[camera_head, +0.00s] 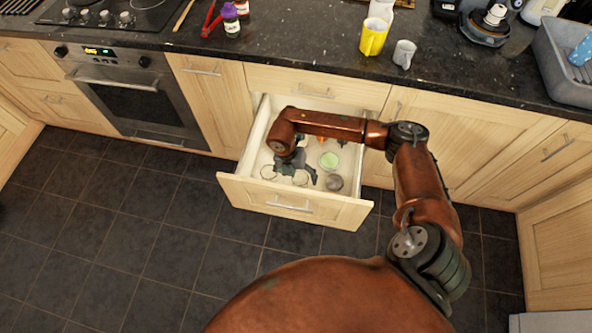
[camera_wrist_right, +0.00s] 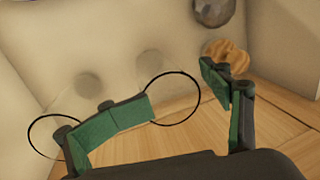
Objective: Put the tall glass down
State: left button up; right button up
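My right arm reaches down into the open drawer (camera_head: 228,184). My right gripper (camera_head: 297,168) is inside it, near two clear round glass rims. In the wrist view, the fingers of my right gripper (camera_wrist_right: 178,98) are spread apart. One glass rim (camera_wrist_right: 198,107) shows in the gap by the fingertips. The other glass rim (camera_wrist_right: 31,130) is beside the left finger, partly hidden by it. The glass walls are nearly invisible, so I cannot tell which is the tall glass. My left gripper is not in view.
In the drawer are a green round item (camera_head: 329,161), a grey round item (camera_head: 334,183) and an orange item (camera_head: 318,140). A yellow mug (camera_head: 372,40) and a grey cup (camera_head: 403,55) stand on the dark counter (camera_head: 460,70). The tiled floor in front is clear.

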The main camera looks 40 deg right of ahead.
aim_at(295, 180)
pick_arm(q)
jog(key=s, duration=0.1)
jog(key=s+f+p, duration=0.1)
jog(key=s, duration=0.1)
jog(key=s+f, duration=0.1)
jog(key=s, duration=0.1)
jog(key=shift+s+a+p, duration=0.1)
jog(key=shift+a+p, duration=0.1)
jog(key=shift+p, duration=0.2)
pick_arm(e)
jog(key=v, duration=0.8)
jog(key=shift+r, duration=0.1)
